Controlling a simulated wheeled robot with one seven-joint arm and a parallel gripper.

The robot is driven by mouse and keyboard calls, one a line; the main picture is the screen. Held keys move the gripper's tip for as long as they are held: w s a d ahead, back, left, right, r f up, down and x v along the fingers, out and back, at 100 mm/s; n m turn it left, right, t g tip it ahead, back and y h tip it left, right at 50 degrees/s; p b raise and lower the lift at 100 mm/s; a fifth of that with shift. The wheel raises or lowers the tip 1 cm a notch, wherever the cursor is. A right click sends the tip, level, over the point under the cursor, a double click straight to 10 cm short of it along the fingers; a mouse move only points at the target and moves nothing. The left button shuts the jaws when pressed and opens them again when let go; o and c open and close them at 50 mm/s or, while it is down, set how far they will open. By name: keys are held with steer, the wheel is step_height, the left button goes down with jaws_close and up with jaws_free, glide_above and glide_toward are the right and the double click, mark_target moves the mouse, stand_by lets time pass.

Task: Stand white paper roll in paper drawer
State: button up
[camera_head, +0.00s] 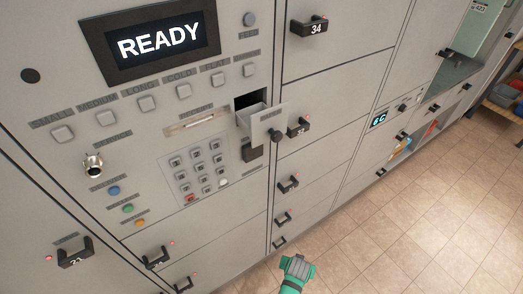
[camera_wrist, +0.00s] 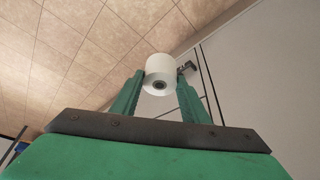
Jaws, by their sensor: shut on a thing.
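The white paper roll (camera_wrist: 159,72) is a short cylinder with a dark core hole facing the wrist camera. My gripper (camera_wrist: 158,84) has its two green fingers shut on the roll from either side. In the head view my gripper (camera_head: 298,264) shows at the bottom, low in front of the lockers; the roll cannot be made out there. The small paper drawer (camera_head: 262,120) sticks out open from the grey panel, right of the keypad. My gripper is well below it and apart from it. The drawer's inside is mostly hidden.
The locker wall carries a READY screen (camera_head: 159,40), a keypad (camera_head: 200,165) and several buttons. Dark locker handles jut out, such as number 34 (camera_head: 309,26) and one just right of the drawer (camera_head: 299,127). Tiled floor (camera_head: 430,210) lies clear at the right.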

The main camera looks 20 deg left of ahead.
mark_target(263, 118)
steer(key=w+d+r+n, duration=0.1)
steer(key=w+d+r, duration=0.2)
steer(key=w+r, duration=0.85)
steer(key=w+d+r+n, duration=0.1)
steer(key=w+d+r, duration=0.1)
steer(key=w+r, duration=0.95)
steer(key=w+a+r+n+y, duration=0.1)
steer(key=w+r+n+y, duration=0.2)
steer(key=r, duration=2.3)
steer(key=s+a+r+n+g, duration=0.1)
steer(key=s+a+r+n, duration=0.3)
steer(key=r, duration=0.8)
steer(key=s+a+r, duration=0.2)
steer(key=s+r, duration=0.3)
steer(key=r, duration=0.8)
steer(key=s+a+r+n+g, duration=0.1)
steer(key=s+a+r, duration=0.3)
steer(key=r, duration=0.8)
steer(key=shift+n, duration=0.3)
steer(key=shift+s+a+f, duration=1.25)
steer(key=shift+a+f, duration=0.7)
steer(key=shift+s+a+f, duration=1.3)
steer(key=shift+a+f, duration=0.65)
steer(key=shift+f, duration=0.05)
steer(key=shift+s+a+f, duration=1.25)
steer(key=shift+a+f, duration=0.7)
